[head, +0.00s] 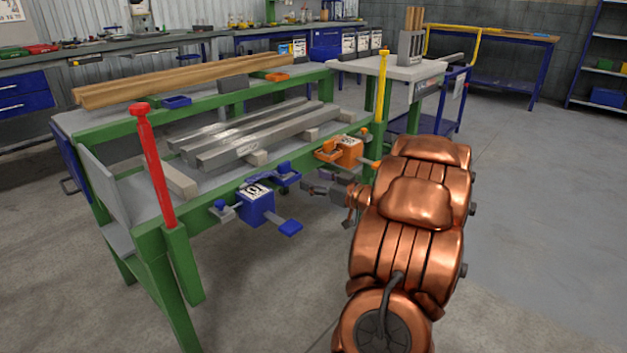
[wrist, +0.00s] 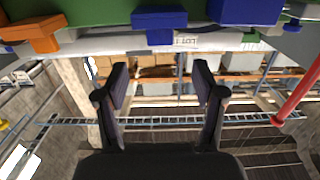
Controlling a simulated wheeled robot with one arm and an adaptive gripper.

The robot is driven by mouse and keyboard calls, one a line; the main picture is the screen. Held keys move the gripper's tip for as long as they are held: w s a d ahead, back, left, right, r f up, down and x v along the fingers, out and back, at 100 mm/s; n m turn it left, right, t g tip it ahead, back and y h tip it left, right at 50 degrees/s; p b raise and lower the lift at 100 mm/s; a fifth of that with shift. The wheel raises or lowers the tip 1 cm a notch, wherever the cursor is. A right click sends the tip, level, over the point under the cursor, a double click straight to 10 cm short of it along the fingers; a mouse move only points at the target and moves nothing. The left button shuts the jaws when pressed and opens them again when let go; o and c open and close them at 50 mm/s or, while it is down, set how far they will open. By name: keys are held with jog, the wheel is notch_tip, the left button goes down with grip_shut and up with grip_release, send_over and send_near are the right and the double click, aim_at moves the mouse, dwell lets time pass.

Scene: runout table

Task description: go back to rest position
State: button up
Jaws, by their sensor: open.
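My gripper (head: 328,188) is at the front edge of the green runout table (head: 150,245), just right of the blue clamp-like fixture (head: 257,203). In the wrist view my gripper (wrist: 160,85) has its two dark fingers spread apart, with nothing between them. Beyond the fingers the wrist view shows the room's shelving and a ladder-like rail. The copper-coloured arm is mine and hides the floor behind it in the head view.
Metal bars (head: 250,135) lie on the table, and wooden beams (head: 185,80) lie on its upper rail. An orange fixture (head: 347,151) sits close to my gripper. A red post (head: 152,165) and a yellow post (head: 382,88) rise from the table. The floor at right (head: 540,200) is clear.

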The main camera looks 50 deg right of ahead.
dwell(0.3)
jog(key=w+a+r+m+g+h+p, duration=0.15)
jog(key=w+r+g+h+p, duration=0.35)
jog(key=r+p, duration=0.55)
jog(key=s+a+r+g+p, duration=0.2)
jog(key=a+r+g+p, duration=0.2)
jog(key=a+r+p, duration=0.5)
jog(key=s+a+r+g+y+p, duration=0.1)
jog(key=s+a+r+g+p, duration=0.2)
jog(key=s+a+p, duration=0.3)
jog(key=s+a+r+n+g+y+p, duration=0.1)
jog(key=s+a+r+p, duration=0.4)
jog(key=s+a, duration=0.9)
jog(key=s+a+r+g+y+p, duration=0.3)
jog(key=s+a+g+p, duration=0.3)
jog(key=s+a, duration=0.3)
jog(key=a+r+p, duration=0.1)
jog(key=a, duration=0.3)
jog(key=shift+s+a+n, duration=0.3)
jog(key=shift+s+n, duration=0.05)
jog(key=shift+s, duration=0.05)
